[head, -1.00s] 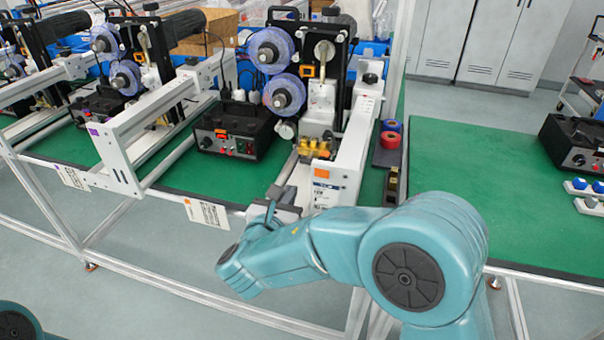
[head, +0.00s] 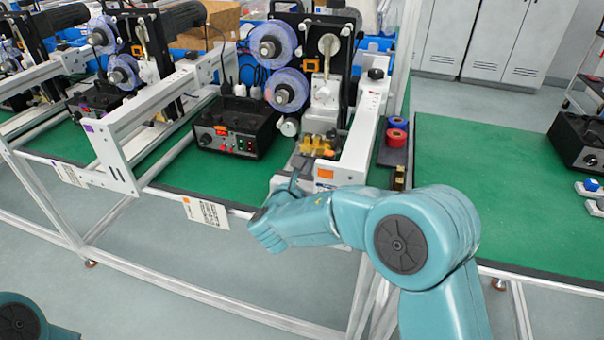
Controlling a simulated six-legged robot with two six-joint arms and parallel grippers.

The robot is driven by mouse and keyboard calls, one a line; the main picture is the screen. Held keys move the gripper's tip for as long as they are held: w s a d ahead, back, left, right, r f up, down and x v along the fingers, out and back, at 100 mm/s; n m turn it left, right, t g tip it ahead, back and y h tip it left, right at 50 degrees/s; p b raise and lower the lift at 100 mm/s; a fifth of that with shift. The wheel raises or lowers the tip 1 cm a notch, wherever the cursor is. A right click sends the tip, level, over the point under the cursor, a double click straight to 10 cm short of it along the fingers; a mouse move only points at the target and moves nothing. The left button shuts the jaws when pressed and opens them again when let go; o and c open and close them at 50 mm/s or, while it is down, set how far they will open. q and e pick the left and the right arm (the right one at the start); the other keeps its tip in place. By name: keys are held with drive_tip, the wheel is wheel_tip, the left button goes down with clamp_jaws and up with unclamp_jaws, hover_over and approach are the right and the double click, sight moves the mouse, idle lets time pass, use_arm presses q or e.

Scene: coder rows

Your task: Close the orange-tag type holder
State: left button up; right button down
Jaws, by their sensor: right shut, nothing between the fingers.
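The orange-tag coder has a white side frame with an orange tag (head: 325,173). Its brass-yellow type holder (head: 318,145) sits low at the front of the machine, under the blue ribbon reels (head: 286,90). The view is too small to tell whether the holder is fully closed. My right gripper (head: 284,190) is shut and empty, at the front end of the coder near the table's front edge. It is nearer to me than the type holder, and its fingertips are partly hidden. My left gripper is out of view.
A black control box (head: 238,127) with an orange tag stands left of the coder. Similar coders (head: 118,60) stand further left. A red roll (head: 396,138) lies to the right. The green table (head: 490,190) at right is mostly clear.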

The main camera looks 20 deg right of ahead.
sight(315, 149)
drive_tip(key=shift+w+d, duration=0.15)
drive_tip(key=shift+w, duration=0.05)
drive_tip(key=x, duration=0.3)
drive_tip(key=shift+d+r, duration=0.1)
drive_tip(key=shift+r, duration=0.05)
drive_tip(key=shift+w+r, duration=0.1)
idle(0.4)
